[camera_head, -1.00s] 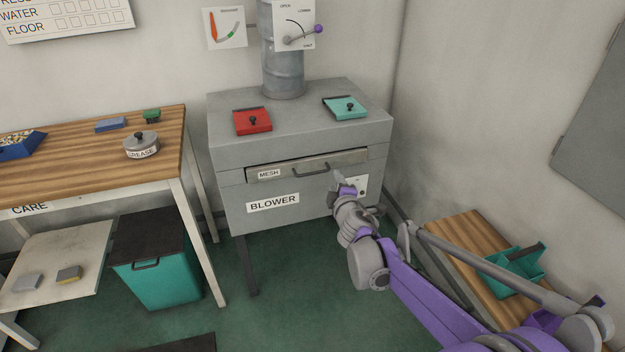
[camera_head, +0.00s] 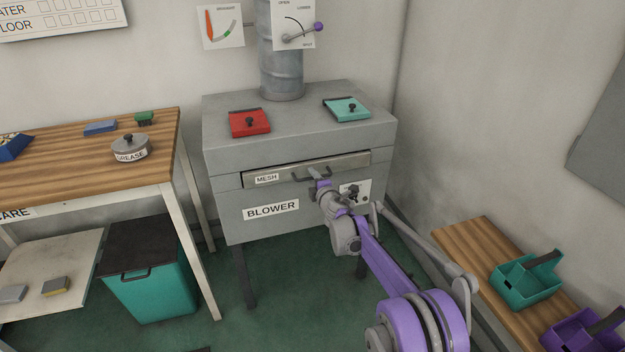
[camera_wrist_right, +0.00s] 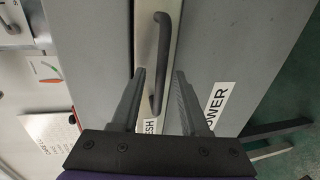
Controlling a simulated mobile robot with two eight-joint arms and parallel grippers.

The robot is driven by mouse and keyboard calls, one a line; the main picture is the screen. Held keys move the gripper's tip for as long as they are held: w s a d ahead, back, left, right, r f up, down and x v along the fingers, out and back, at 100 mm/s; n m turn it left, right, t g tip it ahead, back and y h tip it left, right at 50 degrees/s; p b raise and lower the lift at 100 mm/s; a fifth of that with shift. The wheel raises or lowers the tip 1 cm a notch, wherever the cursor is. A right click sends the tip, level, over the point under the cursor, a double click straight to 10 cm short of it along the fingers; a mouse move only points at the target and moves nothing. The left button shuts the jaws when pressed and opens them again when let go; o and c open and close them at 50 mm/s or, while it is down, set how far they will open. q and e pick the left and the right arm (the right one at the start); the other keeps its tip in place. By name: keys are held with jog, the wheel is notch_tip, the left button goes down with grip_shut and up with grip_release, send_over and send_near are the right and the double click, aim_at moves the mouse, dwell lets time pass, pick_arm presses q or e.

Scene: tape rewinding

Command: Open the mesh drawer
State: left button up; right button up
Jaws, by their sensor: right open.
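The mesh drawer (camera_head: 346,164) is a narrow grey front labelled MESH, set across the upper face of the blower (camera_head: 225,190). It looks shut. Its dark bar handle (camera_head: 326,173) also shows in the right wrist view (camera_wrist_right: 161,50). The gripper hides part of the handle in the head view. My left gripper is not in view.
A red flap (camera_head: 249,123) and a teal flap (camera_head: 347,109) are on the blower's top. A wooden table (camera_head: 60,178) with a grease tin (camera_head: 131,148) stands left, a teal bin (camera_head: 150,290) below. A low bench (camera_head: 470,245) with a teal caddy (camera_head: 525,285) stands right.

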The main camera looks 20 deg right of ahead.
jog(key=shift+w+f, duration=0.1)
jog(key=shift+w, duration=0.3)
jog(key=shift+c, duration=0.3)
grip_shut()
dwell(0.9)
